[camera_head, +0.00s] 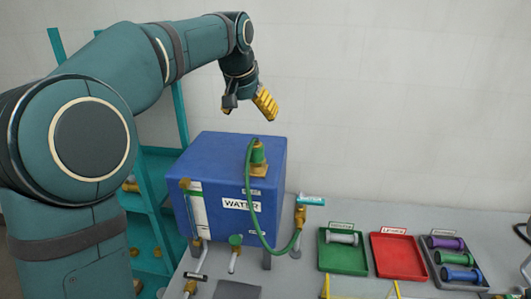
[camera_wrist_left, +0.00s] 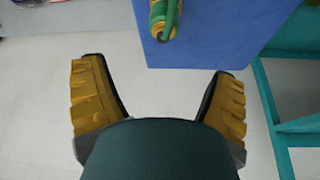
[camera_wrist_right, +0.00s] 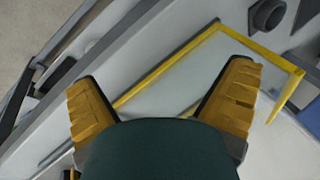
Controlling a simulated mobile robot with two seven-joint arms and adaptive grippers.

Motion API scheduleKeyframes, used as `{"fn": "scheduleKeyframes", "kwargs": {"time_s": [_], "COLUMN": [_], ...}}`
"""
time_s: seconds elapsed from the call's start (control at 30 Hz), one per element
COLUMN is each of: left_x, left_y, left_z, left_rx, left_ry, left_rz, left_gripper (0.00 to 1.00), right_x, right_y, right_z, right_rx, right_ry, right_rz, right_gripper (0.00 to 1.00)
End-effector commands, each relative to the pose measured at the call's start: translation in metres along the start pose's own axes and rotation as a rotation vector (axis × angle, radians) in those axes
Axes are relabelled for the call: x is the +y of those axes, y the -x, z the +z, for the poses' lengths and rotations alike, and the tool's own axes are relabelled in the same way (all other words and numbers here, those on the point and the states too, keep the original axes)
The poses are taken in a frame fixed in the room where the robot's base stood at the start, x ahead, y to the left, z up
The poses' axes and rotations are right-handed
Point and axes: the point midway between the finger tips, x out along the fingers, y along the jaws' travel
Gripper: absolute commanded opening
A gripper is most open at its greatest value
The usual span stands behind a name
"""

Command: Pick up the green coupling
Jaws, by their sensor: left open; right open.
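The green coupling (camera_head: 258,153) stands upright on a brass fitting on top of the blue water tank (camera_head: 222,170). A green hose (camera_head: 249,205) runs from it down the tank front. In the left wrist view the coupling (camera_wrist_left: 163,15) is at the top edge, partly cut off, beyond the fingertips. My left gripper (camera_head: 252,104) is open and empty, above the coupling and apart from it; its fingers also show in the left wrist view (camera_wrist_left: 160,75). My right gripper (camera_wrist_right: 160,80) is open and empty in the right wrist view, over a yellow-edged frame.
On the grey bench stand a green tray (camera_head: 342,264) with a grey spool, an empty red tray (camera_head: 399,256) and a dark tray (camera_head: 436,262) with coloured spools. A brass valve (camera_head: 301,217) stands beside the tank. A teal rack (camera_head: 150,215) is behind it at left.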

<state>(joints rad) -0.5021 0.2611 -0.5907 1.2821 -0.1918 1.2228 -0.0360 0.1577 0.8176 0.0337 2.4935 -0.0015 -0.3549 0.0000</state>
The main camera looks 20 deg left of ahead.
Motion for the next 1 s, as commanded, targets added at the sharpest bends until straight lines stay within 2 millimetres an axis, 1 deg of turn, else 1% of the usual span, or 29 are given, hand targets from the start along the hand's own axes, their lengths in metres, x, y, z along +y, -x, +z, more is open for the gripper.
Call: {"fn": "scheduleKeyframes", "kwargs": {"time_s": [0.07,0.17,0.4,0.5,0.6,0.77,1.0], "left_x": [-0.001,-0.001,-0.001,-0.001,-0.001,-0.002,-0.005], "left_y": [0.0,-0.012,-0.058,-0.072,-0.081,-0.09,-0.124], "left_z": [0.0,0.0,0.001,0.0,0.0,0.0,-0.001], "left_rx": [0.001,-0.002,-0.003,-0.002,-0.001,-0.002,-0.003], "left_ry": [0.0,0.001,0.0,0.001,0.002,0.001,0.001], "left_rz": [0.0,-0.001,-0.001,-0.001,0.0,-0.001,-0.001], "left_gripper": [0.86,0.86,0.86,0.86,0.86,0.86,0.86], "right_x": [0.0,0.0,0.001,0.001,0.001,0.001,0.0], "right_y": [0.0,0.0,-0.002,-0.002,-0.002,-0.002,0.001], "right_z": [0.001,0.001,0.001,0.001,0.001,0.001,0.001], "right_rx": [-0.002,-0.002,-0.001,-0.001,-0.001,-0.001,-0.001], "right_ry": [0.0,0.0,-0.001,-0.001,-0.001,-0.001,0.0], "right_rz": [0.0,0.0,0.0,0.0,0.0,0.0,0.0], "right_gripper": [1.0,1.0,1.0,1.0,1.0,1.0,1.0]}}
